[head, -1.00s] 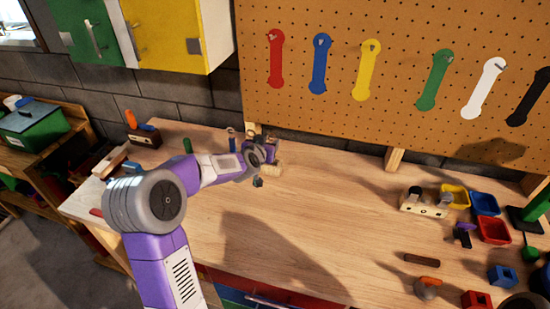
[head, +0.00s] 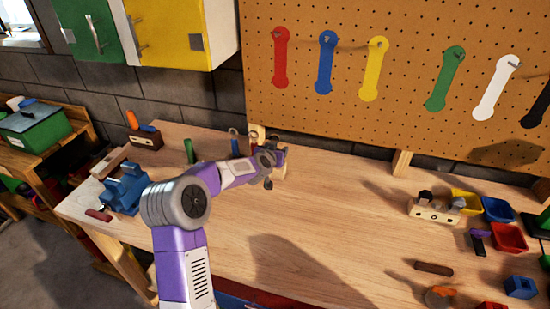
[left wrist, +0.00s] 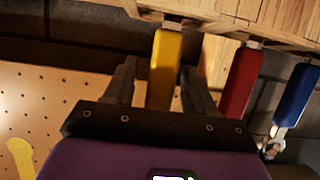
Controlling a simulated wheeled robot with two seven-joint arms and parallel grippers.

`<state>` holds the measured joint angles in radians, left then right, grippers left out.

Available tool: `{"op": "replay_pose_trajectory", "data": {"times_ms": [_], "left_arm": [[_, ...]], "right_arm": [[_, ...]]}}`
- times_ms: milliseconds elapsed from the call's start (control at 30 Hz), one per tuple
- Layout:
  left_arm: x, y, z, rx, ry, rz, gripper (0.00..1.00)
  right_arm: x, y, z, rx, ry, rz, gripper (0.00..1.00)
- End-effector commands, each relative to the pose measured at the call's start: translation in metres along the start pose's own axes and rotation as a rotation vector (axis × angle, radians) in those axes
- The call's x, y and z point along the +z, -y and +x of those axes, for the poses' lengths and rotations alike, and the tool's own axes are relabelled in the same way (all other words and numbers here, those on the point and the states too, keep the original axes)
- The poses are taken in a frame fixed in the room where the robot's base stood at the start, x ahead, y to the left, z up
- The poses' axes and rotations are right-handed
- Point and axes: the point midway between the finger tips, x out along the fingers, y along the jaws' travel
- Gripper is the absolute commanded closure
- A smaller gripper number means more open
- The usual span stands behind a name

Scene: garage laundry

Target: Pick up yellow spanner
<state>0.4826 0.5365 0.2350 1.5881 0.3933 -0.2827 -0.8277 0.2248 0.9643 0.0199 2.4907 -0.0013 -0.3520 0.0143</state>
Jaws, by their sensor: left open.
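The yellow spanner (left wrist: 165,68) shows in the left wrist view as a yellow handle at a wooden rack (left wrist: 225,30). It stands between the two fingers of my left gripper (left wrist: 160,85), which is open; its metal end is hidden behind the gripper body. A red handle (left wrist: 239,82) and a blue-handled spanner (left wrist: 292,95) with a silver end stand beside it. In the head view my left gripper (head: 267,160) is at the rack near the back of the bench, mostly covering it. My right gripper is not in view.
A pegboard (head: 410,110) behind the bench bears coloured spanner shapes, one yellow (head: 374,70). A blue vise (head: 123,188) is at the bench's left end. Coloured bins (head: 508,238) and small items are at the right. The middle of the bench (head: 330,215) is clear.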

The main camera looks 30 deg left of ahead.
Motion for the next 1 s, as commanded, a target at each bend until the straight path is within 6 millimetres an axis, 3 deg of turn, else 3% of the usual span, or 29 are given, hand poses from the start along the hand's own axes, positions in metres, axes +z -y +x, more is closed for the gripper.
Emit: {"op": "replay_pose_trajectory", "data": {"times_ms": [300,667,1000], "left_arm": [[0.0,-0.0002,0.0048,0.001,0.0,0.0,0.45],[-0.0001,-0.0002,0.0047,0.0,0.0,0.0,1.0],[-0.0094,-0.0013,0.0012,0.002,-0.003,0.001,1.0]], "right_arm": [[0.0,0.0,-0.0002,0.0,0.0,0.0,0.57],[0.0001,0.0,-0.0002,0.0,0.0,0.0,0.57],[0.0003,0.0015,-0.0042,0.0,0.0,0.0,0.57]]}}
